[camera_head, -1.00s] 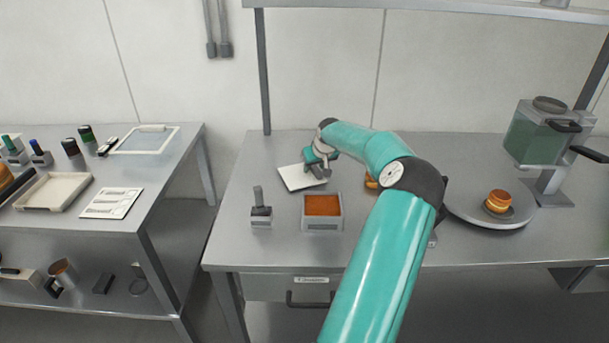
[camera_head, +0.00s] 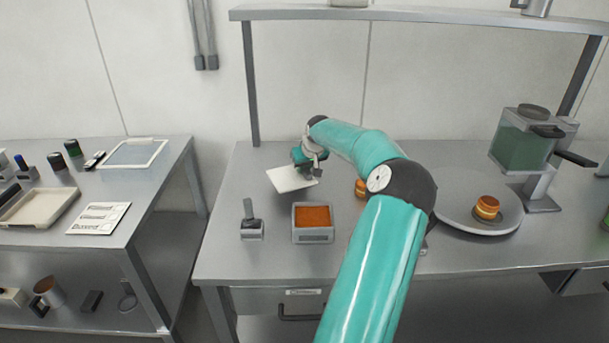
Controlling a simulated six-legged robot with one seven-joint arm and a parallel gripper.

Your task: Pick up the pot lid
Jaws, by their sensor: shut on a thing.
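The pot lid, a flat white square plate (camera_head: 289,180), is above the back left of the middle metal table. My gripper (camera_head: 313,168) is at the lid's right back edge, shut on it. The fingertips are small and partly hidden, so the exact grip is hard to see. An open square pot (camera_head: 313,238) with orange-brown filling stands on the table in front of the lid, apart from it.
A grey block with an upright handle (camera_head: 251,229) stands left of the pot. A round plate (camera_head: 462,222) with a filled round (camera_head: 487,206) lies to the right. Another round (camera_head: 360,187) sits near my arm. A green dispenser (camera_head: 526,140) stands at the far right.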

